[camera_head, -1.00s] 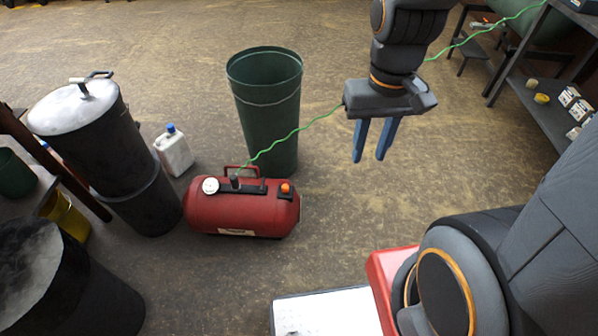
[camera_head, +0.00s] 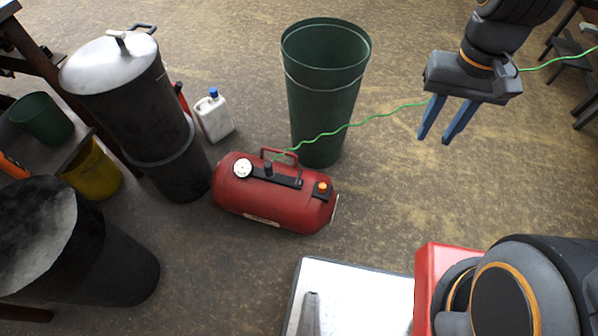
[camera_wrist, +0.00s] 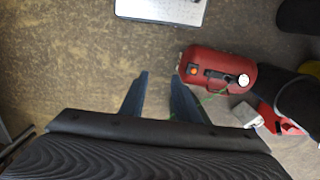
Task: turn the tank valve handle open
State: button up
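In the wrist view the tank (camera_wrist: 217,69) and the orange valve handle (camera_wrist: 193,69) lie right of the fingers. My gripper (camera_head: 449,123) is in the air right of the tank, well apart from it. Its two blue fingers are spread and empty; it also shows in the wrist view (camera_wrist: 160,90).
A tall green bin (camera_head: 325,95) stands just behind the tank. Grey drums (camera_head: 130,110), a white jug (camera_head: 213,116) and a yellow bucket (camera_head: 93,172) stand at left. A white-topped platform (camera_head: 352,290) is in front. The floor right of the tank is clear.

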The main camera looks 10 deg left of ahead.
jog(key=w+a+f+b, duration=0.7)
jog(key=f, duration=0.4)
jog(key=h+b, duration=0.2)
jog(key=b, duration=1.5)
send_near(298, 178)
jog(key=f, duration=0.2)
jog(key=shift+m, duration=0.3)
jog(key=f+b, duration=0.1)
jog(key=f, duration=0.1)
jog(key=d+f, duration=0.1)
jog(key=f, duration=0.1)
jog(key=f+b, duration=0.1)
jog(key=f, duration=0.1)
jog(key=shift+s+d+f+b, duration=0.1)
jog(key=shift+d+f+b, duration=0.2)
jog(key=shift+f, duration=0.05)
jog(key=shift+c, duration=0.2)
grip_shut()
